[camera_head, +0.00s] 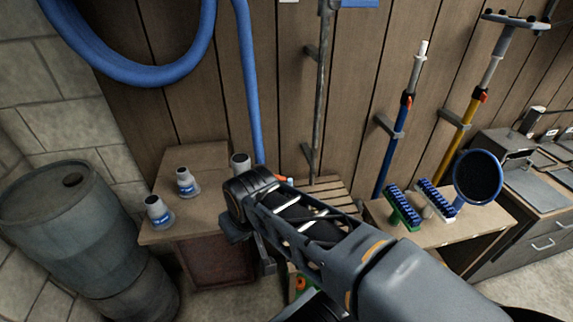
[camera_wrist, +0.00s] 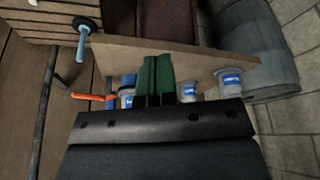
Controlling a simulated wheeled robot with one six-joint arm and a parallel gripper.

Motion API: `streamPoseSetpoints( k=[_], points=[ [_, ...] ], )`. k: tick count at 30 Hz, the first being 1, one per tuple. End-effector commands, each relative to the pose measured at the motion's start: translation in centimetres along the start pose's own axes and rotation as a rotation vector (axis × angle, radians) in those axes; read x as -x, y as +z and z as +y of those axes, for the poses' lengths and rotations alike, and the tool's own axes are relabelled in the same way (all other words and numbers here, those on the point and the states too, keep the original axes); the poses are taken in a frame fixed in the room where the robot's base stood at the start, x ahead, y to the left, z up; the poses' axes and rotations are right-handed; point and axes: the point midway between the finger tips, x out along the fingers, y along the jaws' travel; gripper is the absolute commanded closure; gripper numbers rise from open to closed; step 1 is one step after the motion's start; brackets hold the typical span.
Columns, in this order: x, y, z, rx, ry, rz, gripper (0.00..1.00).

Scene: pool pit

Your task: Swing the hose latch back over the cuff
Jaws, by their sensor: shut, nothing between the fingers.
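The orange latch (camera_wrist: 92,97) shows in the wrist view left of my gripper, sticking out sideways beside a blue fitting (camera_wrist: 110,101). A bit of orange (camera_head: 281,178) also shows in the head view past my wrist. A blue-and-white labelled part (camera_wrist: 127,98) shows partly behind the fingers. My gripper (camera_wrist: 157,60) has green fingers, shut together and empty, right of the latch and apart from it. Its fingertips are hidden in the head view.
Two grey fittings (camera_head: 186,182) (camera_head: 159,212) stand on the wooden bench (camera_head: 185,152). A blue barrel (camera_head: 70,225) stands at left. Poles hang on the plank wall.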

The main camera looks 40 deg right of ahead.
Motion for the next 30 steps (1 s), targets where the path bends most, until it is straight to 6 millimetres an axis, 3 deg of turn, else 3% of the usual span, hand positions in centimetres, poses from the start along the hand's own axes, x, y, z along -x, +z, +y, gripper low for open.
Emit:
streamPoseSetpoints(
  k=[5, 8, 11, 15, 21, 27, 30],
  points=[
    [0.4, -0.8, 0.3, -0.023, 0.003, -0.015, 1.00],
    [1.4, -2.9, 1.5, -0.090, 0.009, -0.057, 1.00],
    [2.8, -6.3, 3.5, -0.203, 0.017, -0.132, 1.00],
    [4.1, -11.8, 7.9, -0.407, 0.023, -0.267, 1.00],
    [4.2, -17.1, 15.7, -0.678, 0.016, -0.443, 1.00],
    [3.2, -18.9, 22.3, -0.873, -0.001, -0.578, 1.00],
    [2.8, -18.9, 24.6, -0.935, -0.008, -0.621, 1.00]
  ],
)
